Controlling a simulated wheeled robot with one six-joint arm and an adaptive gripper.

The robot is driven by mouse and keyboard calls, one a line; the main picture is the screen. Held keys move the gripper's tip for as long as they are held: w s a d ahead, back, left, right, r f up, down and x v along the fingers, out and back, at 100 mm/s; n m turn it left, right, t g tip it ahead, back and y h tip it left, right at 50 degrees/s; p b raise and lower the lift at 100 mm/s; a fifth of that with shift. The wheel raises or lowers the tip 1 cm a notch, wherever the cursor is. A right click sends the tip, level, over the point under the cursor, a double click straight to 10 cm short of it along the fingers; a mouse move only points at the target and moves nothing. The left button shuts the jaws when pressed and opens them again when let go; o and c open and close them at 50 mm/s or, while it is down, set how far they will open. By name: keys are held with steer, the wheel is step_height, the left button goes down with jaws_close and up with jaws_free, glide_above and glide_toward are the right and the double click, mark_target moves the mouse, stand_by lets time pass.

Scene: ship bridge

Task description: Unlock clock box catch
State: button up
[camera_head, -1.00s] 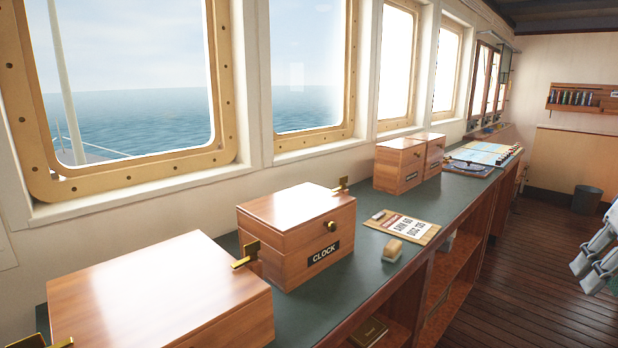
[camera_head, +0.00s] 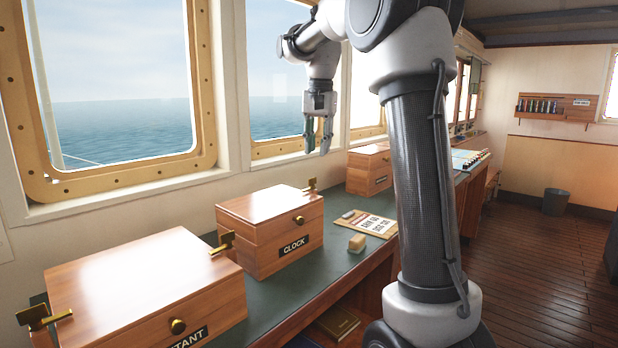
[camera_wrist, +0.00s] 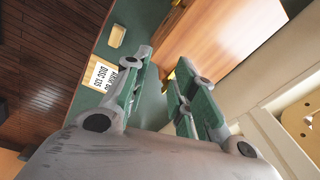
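The clock box (camera_head: 262,240) is a closed wooden box labelled CLOCK, on the green counter. A round brass knob (camera_head: 299,220) sits on its front. A brass fitting (camera_head: 310,186) stands at its far right edge. Another brass fitting (camera_head: 226,242) shows between it and the nearer box; I cannot tell which box bears it. My gripper (camera_head: 318,148) hangs above the counter, beyond and higher than the clock box, fingers down and apart, empty. In the wrist view its green-padded fingers (camera_wrist: 165,68) are apart, with a wooden box (camera_wrist: 225,35) beyond them.
A nearer wooden box (camera_head: 140,285), its label partly cut off, stands left of the clock box. A placard (camera_head: 367,228) and a small tan block (camera_head: 357,243) lie right of it. Another wooden box (camera_head: 368,172) stands farther along the counter (camera_head: 290,282). Windows line the wall behind.

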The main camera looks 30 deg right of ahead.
mark_target(309, 184)
steer(key=w+d+f+m, duration=0.1)
steer(key=w, duration=0.2)
steer(key=w+d+f+m, duration=0.1)
steer(key=w, duration=0.2)
steer(key=w+d+f+m+g, duration=0.1)
steer(key=w+f, duration=0.1)
steer(key=w, duration=0.2)
steer(key=shift+w+d+f+m, duration=0.1)
steer(key=shift+d+m, duration=0.3)
steer(key=shift+w+d+f, duration=0.15)
steer(key=shift+f, duration=0.15)
step_height(309, 184, down, 7)
steer(key=shift+f, duration=0.2)
jaws_close()
